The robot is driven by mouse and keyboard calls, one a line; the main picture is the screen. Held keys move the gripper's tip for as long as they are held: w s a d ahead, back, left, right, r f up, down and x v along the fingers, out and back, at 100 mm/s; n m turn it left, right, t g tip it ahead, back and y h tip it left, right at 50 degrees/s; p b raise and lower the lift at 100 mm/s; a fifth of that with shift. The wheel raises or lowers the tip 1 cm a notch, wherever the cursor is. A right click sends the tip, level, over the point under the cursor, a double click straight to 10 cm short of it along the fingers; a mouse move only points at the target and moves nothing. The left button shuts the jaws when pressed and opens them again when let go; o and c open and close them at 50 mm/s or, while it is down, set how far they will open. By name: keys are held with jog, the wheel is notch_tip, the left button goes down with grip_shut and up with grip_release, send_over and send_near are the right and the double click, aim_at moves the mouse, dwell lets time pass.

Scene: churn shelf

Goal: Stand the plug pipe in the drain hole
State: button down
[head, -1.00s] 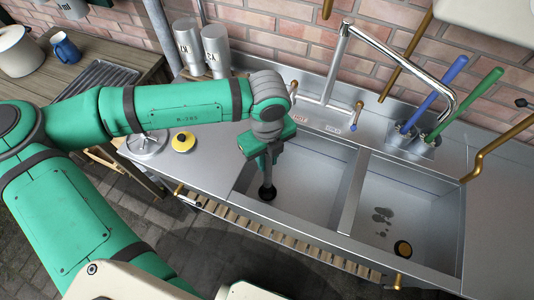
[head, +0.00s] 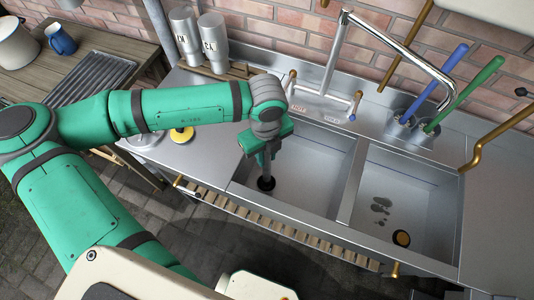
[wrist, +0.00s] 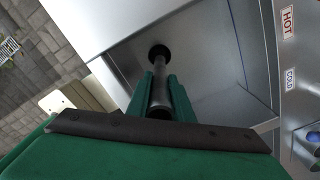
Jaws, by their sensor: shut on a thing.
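My gripper (head: 266,160) points down into the left sink basin (head: 318,178) and is shut on the plug pipe. In the wrist view the pipe (wrist: 159,88) is a grey tube between the two green fingers. Its far end meets a round black piece (wrist: 160,52) near the basin floor, towards the basin's near left side. The black piece also shows below the fingers in the head view (head: 266,183). I cannot tell whether it sits in a drain hole or just above the floor; no hole shows around it. The pipe looks about upright.
The right basin (head: 415,200) has a brass-rimmed dark drain (head: 401,238) and dark wet spots. A steel faucet (head: 338,55) arches over the back. A yellow disc (head: 181,135) lies on the left counter.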

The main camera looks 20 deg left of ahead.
jog(key=shift+a, duration=0.1)
jog(key=shift+f, duration=2.75)
dwell(0.9)
jog(key=c, duration=1.5)
grip_release()
jog(key=shift+r, duration=0.1)
notch_tip(320, 180, up, 11)
jog(key=shift+f, duration=0.2)
